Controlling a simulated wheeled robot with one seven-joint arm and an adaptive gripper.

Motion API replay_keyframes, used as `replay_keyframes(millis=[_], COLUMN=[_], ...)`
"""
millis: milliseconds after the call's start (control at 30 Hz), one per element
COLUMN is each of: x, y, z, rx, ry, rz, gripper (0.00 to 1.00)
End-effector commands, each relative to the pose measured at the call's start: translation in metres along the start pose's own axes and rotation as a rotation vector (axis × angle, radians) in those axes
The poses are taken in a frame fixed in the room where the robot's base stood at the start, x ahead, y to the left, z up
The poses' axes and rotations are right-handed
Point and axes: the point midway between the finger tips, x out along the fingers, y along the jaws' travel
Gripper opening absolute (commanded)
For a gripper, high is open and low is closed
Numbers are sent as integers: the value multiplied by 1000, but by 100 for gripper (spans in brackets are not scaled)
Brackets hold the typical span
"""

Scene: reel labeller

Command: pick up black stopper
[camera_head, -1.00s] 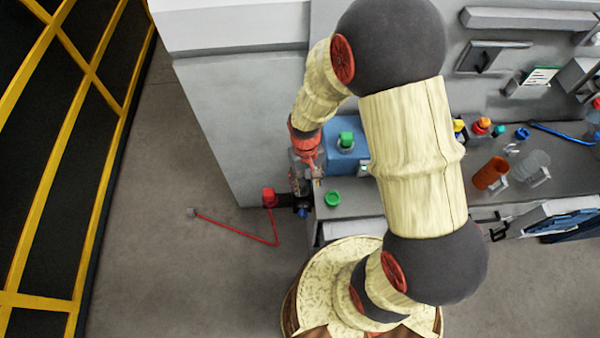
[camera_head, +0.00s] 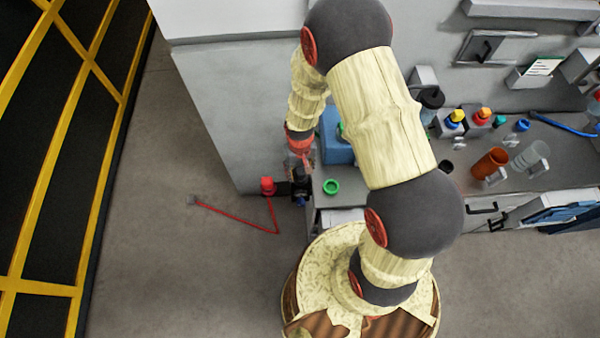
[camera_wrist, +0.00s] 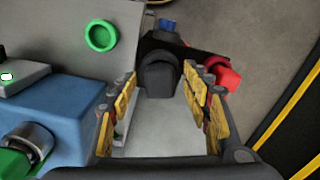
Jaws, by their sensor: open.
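A dark grey-black stopper-like piece (camera_wrist: 158,76) shows in the wrist view, upright between the fingertips, on a black fixture at the bench's corner. My gripper (camera_wrist: 161,84) is open, its two yellow-padded fingers on either side of that piece; I cannot tell whether they touch it. In the head view my gripper (camera_head: 302,160) hangs over the left end of the bench, just above the black fixture (camera_head: 298,188). The stopper itself is not clear there, largely hidden by the gripper.
The fixture carries a red knob (camera_wrist: 222,75) and a blue knob (camera_wrist: 168,25). A green ring (camera_head: 331,187) lies on the bench. A blue box (camera_head: 337,148) stands close by the gripper. A red line runs on the floor. Cups and coloured caps stand farther right.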

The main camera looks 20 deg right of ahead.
Motion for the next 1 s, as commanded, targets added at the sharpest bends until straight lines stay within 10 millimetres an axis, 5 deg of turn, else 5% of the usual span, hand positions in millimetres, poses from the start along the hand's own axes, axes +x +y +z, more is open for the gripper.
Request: replay_keyframes(millis=[167,1000], x=[0,0], y=[0,0], z=[0,0], rx=[0,0], ry=[0,0], rz=[0,0], gripper=[48,1])
